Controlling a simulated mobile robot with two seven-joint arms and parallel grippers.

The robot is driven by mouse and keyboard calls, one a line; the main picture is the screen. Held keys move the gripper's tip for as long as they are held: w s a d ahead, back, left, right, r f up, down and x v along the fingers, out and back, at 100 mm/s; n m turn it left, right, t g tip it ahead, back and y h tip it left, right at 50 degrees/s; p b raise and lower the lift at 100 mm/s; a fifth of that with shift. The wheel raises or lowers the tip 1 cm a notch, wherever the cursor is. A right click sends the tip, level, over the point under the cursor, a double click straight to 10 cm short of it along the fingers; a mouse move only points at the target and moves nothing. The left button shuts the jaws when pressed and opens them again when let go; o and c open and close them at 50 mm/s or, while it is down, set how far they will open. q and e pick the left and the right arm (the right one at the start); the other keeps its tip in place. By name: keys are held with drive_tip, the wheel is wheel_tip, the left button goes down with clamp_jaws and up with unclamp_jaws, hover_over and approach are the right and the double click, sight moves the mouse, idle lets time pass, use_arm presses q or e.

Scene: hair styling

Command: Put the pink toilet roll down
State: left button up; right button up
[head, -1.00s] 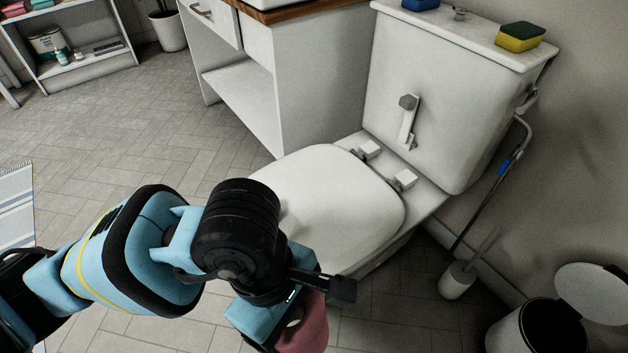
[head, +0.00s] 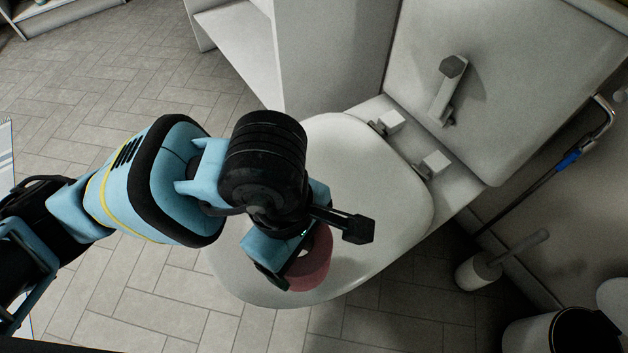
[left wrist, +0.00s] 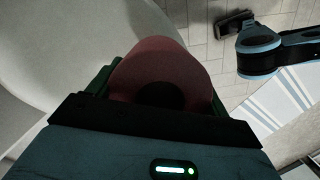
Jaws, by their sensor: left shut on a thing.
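The pink toilet roll (head: 312,262) is in my left gripper (head: 290,270), over the front part of the closed white toilet lid (head: 375,200) in the head view. In the left wrist view the roll (left wrist: 160,65) sits between the two fingers of the gripper (left wrist: 155,90), its dark core hole facing the camera. The toilet lid also shows at the left of the wrist view (left wrist: 50,45). I cannot tell whether the roll touches the lid.
The toilet tank (head: 510,75) with a holder-like fitting (head: 449,85) stands behind the lid. A toilet brush (head: 485,270) and an open bin (head: 560,330) stand on the floor at the right. A white cabinet (head: 325,60) is behind. Tiled floor (head: 110,90) is clear at the left.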

use_arm(q)
drive_tip(key=w+f+b, duration=0.1)
drive_tip(key=w+b, duration=0.1)
drive_tip(key=w, duration=0.2)
drive_tip(key=w+f+b, duration=0.2)
drive_tip(key=w, duration=0.3)
drive_tip(key=w+f+b, duration=0.2)
drive_tip(key=w, duration=0.3)
drive_tip(key=shift+d, duration=0.2)
drive_tip(key=shift+r, duration=0.1)
drive_tip(key=o, duration=0.6)
drive_tip(key=shift+f, duration=0.2)
drive_tip(key=o, duration=0.4)
